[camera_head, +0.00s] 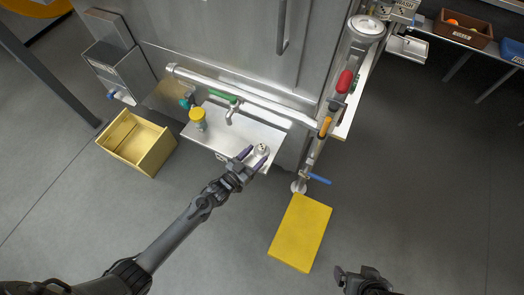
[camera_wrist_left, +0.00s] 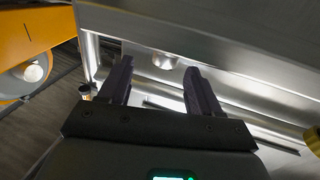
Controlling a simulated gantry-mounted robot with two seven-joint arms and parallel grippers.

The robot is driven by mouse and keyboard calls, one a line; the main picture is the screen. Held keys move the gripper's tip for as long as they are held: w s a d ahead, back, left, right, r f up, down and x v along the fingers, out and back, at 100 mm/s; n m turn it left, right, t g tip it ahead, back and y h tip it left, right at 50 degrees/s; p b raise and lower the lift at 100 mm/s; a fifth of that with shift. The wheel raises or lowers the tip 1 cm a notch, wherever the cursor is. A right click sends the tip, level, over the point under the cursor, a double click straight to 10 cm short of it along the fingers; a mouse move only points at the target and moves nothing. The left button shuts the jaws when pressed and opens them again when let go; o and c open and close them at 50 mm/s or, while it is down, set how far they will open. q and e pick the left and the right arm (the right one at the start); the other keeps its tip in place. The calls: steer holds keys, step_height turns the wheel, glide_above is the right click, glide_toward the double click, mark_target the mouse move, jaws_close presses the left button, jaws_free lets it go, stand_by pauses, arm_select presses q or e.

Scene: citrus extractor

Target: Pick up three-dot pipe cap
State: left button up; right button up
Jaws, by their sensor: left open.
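A small round silver cap (camera_head: 261,149) sits on the right end of the metal shelf (camera_head: 235,137); its dots are too small to make out. My left gripper (camera_head: 254,156) is open at the shelf's front edge, its dark purple fingers on either side of the cap's near side. In the left wrist view, a short metal cylinder (camera_wrist_left: 165,62) shows between and beyond the two open fingertips (camera_wrist_left: 158,68); I see no contact. My right gripper (camera_head: 352,276) is at the bottom edge, away from the shelf, and its fingers are unclear.
A yellow-topped jar (camera_head: 198,118) and a small tap (camera_head: 231,112) are on the shelf. A long silver pipe (camera_head: 240,95) runs behind. A yellow open box (camera_head: 137,142) is left, a yellow block (camera_head: 300,232) is right, and a vertical pipe with a blue handle (camera_head: 319,178) stands nearby.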

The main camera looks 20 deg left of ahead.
mark_target(262, 146)
arm_select(q)
steer(key=b+x, duration=0.1)
steer(key=x, duration=0.1)
steer(key=b+x, duration=0.1)
steer(key=x, duration=0.1)
steer(key=shift+w+a+b, duration=0.2)
steer(key=shift+a+b, duration=0.1)
steer(key=shift+w+d+r, duration=0.2)
steer(key=shift+w, duration=0.15)
steer(key=shift+s+a, duration=0.1)
steer(key=shift+c, duration=0.8)
jaws_close()
steer(key=shift+r, duration=0.15)
